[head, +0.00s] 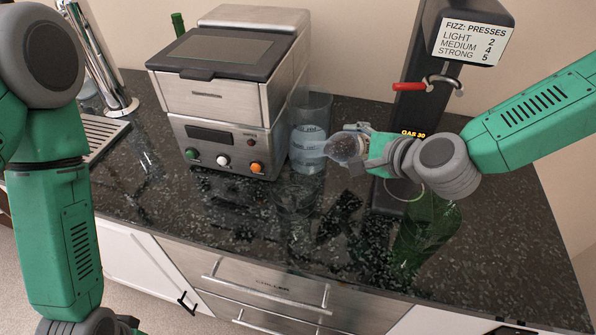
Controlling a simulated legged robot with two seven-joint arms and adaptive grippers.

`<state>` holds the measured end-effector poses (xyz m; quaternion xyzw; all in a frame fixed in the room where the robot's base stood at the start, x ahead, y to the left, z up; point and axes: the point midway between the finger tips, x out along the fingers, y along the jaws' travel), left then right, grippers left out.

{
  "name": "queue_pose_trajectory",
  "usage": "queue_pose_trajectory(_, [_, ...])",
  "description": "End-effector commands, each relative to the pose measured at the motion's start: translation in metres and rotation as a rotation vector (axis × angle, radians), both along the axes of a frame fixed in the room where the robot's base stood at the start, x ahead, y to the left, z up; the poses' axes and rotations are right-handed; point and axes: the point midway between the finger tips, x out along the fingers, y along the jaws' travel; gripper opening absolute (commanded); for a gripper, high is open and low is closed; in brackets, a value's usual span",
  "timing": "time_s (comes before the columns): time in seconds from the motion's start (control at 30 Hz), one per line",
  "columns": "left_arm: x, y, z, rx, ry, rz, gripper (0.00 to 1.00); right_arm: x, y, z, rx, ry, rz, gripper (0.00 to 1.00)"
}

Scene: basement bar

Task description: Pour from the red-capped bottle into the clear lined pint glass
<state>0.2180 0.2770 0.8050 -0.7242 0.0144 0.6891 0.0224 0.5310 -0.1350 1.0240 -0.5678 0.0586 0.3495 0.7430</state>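A tall clear glass (309,153) with marking lines and pale print stands upright on the dark counter, just right of the steel machine. My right gripper (358,147) comes in from the right, just beside this glass. Its fingers are around a clear rounded vessel (343,148), which lies tilted with its round end toward the glass. I cannot tell whether this vessel is the bottle. No red cap shows.
A steel machine (225,148) with knobs stands left of the glass. A black dispenser (408,75) with a red lever (409,86) stands behind my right arm. A tap (118,92) and drip tray (104,136) are at the far left.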

Motion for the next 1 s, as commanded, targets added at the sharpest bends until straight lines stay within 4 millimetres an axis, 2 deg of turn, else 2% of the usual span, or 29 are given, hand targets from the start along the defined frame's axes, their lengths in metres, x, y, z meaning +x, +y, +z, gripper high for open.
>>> queue_pose_trajectory(0.23, [0.000,0.000,0.012,0.000,0.000,0.001,0.40,0.006,-0.007,0.019,-0.105,-0.100,0.000,0.00])
queue_pose_trajectory(0.4, [0.000,0.000,0.014,0.000,0.000,0.001,0.40,0.007,-0.014,0.024,-0.146,-0.138,0.000,0.00])
queue_pose_trajectory(1.0, [0.000,0.000,0.020,0.000,0.000,0.000,0.40,0.004,-0.005,0.038,-0.224,-0.205,-0.001,0.00])
